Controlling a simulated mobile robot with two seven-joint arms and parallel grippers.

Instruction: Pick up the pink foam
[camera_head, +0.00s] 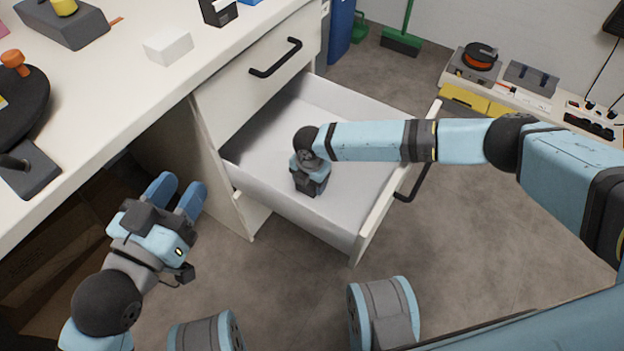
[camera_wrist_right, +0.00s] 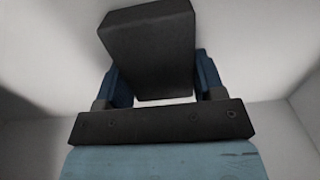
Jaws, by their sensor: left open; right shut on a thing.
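A small pink thing (camera_head: 3,29) shows at the far left edge of the desk in the head view, cut off by the frame; I cannot tell whether it is the foam. My right gripper (camera_wrist_right: 163,78) is shut on a dark grey block (camera_wrist_right: 150,45), with a blue finger on each side of it. In the head view my right gripper (camera_head: 311,182) points down inside the open drawer, and its wrist hides most of the block. I cannot tell whether the block touches the drawer floor. My left gripper (camera_head: 178,194) is open and empty, beside the desk's front edge.
The open white drawer (camera_head: 362,225) juts out from the desk (camera_head: 120,75), and its visible floor is bare. A white block (camera_head: 168,47) lies on the desk. A green broom (camera_head: 402,40) and a low shelf with tools (camera_head: 530,97) stand along the wall.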

